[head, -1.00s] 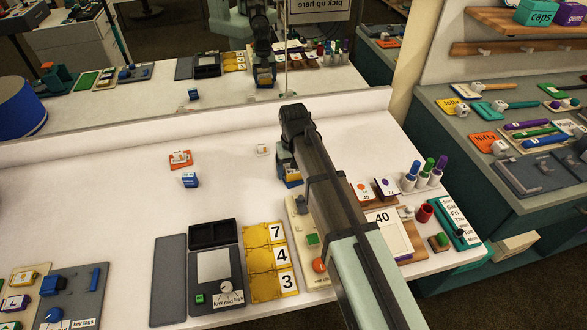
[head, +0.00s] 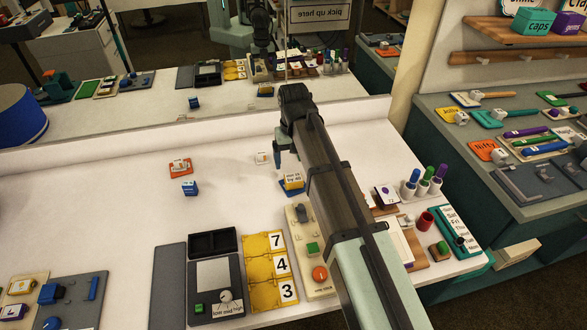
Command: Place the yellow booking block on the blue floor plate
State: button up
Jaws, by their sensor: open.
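The yellow booking block (head: 293,179), with a white lettered face, sits on the blue floor plate (head: 287,191), just left of my arm in the head view. The plate shows as a blue edge below and to the left of the block. The rest of the plate is hidden, so I cannot tell how well the block is centred. My gripper (head: 281,160) is open and empty, pointing down, above and a little left of the block in the picture. It looks clear of the block.
A blue block (head: 190,188) and an orange stand (head: 180,166) are to the left; a small white block (head: 263,158) is near the gripper. A control panel (head: 313,248), number cards (head: 268,268) and pens (head: 424,180) stand nearby. A mirror behind reflects the table.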

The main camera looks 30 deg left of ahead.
jog(key=shift+r, duration=1.95)
